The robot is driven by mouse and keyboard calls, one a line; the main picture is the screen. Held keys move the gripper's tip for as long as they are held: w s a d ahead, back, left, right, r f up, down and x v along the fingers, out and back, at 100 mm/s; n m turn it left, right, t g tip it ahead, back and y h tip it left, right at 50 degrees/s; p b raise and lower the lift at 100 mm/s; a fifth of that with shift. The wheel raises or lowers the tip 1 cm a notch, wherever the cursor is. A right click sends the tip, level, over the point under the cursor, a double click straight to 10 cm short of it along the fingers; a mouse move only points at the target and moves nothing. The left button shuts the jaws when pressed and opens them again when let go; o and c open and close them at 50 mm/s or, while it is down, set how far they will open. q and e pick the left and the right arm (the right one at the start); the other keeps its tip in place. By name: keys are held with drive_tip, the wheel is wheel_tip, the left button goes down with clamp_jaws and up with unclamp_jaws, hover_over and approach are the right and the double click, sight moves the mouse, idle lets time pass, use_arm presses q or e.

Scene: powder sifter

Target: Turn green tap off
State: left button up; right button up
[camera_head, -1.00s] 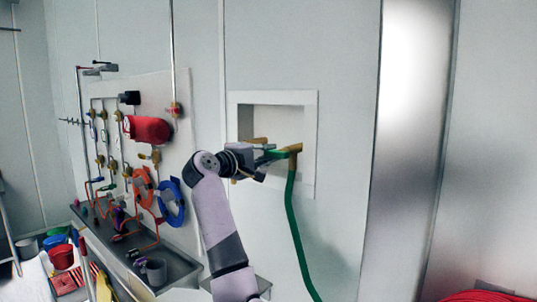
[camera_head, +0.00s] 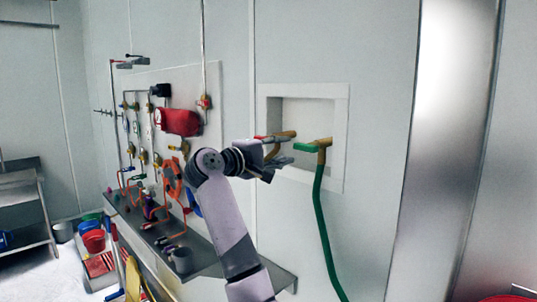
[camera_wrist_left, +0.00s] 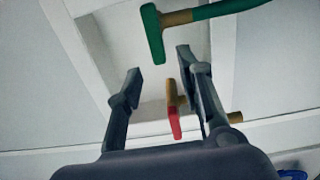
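The green tap (camera_head: 308,147) has a green handle on a brass fitting at the wall recess, with the handle pointing left in the head view. In the left wrist view the green handle (camera_wrist_left: 153,34) lies beyond my fingertips, across the end of the green hose. My left gripper (camera_head: 276,168) is open and empty, just left of and below the green handle and apart from it. Its two fingers (camera_wrist_left: 160,74) stand wide apart in the wrist view. My right gripper is in neither view.
A red-handled tap (camera_head: 264,137) sits left of the green one; its red handle (camera_wrist_left: 175,123) appears near my right-hand finger in the wrist view. The green hose (camera_head: 322,230) hangs down from the green tap. A panel of pipes and valves (camera_head: 150,125) is left.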

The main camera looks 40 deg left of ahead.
use_arm(q)
drive_tip(key=s, duration=0.5)
drive_tip(key=shift+s+a, duration=0.2)
drive_tip(key=shift+s, duration=0.05)
